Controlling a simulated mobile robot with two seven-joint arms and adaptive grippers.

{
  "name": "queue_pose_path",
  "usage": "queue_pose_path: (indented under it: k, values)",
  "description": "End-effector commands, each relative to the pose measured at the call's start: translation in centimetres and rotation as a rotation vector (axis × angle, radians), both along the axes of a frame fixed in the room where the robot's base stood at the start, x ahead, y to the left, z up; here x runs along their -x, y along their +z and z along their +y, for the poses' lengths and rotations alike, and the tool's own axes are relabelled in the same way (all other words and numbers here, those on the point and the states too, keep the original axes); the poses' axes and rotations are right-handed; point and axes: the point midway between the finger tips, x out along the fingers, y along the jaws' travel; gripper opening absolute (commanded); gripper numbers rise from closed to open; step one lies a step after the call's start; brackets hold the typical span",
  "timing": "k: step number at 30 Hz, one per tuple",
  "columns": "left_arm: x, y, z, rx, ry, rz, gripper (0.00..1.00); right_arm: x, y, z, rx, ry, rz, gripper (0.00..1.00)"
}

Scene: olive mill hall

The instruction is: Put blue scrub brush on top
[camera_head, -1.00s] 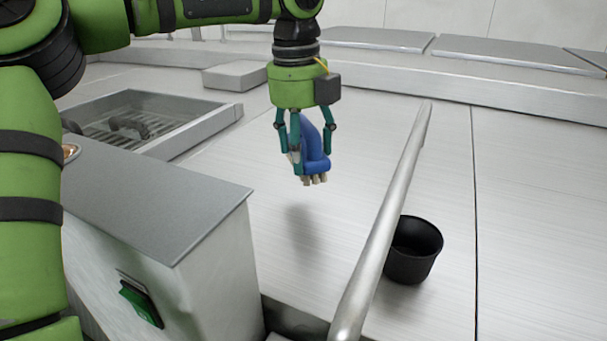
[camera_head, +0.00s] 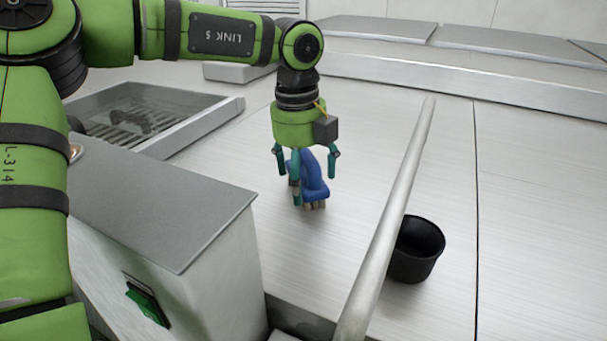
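The blue scrub brush (camera_head: 314,182) has a curved blue handle and pale bristles pointing down. It appears to rest on the brushed-metal top (camera_head: 240,170), left of the slanted rail. My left gripper (camera_head: 306,172) is directly above and around it, pointing down. Its teal fingers are spread, with a visible gap between the right finger and the brush. One finger stands in front of the brush and hides part of it. My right gripper is not in view.
A slanted metal rail (camera_head: 391,216) rises right of the brush. A black cup (camera_head: 416,250) stands just beyond it. A metal box with a green switch (camera_head: 147,303) stands at front left. A sunken tray with a grate (camera_head: 205,122) lies at back left. The right side is clear.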

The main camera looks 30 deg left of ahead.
Motion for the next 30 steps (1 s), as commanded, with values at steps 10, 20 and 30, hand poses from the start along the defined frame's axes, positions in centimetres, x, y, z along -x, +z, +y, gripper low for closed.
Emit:
queue_pose_path:
  k: [10,20,30]
  values:
    - [0.0,0.3,0.0,0.000,0.000,0.001,0.90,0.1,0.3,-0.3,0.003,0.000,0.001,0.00]
    - [0.1,5.5,0.2,0.002,0.002,-0.006,0.90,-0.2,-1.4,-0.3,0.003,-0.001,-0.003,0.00]
    - [0.5,11.4,0.4,0.002,0.000,0.001,0.90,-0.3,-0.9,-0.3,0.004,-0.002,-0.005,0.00]
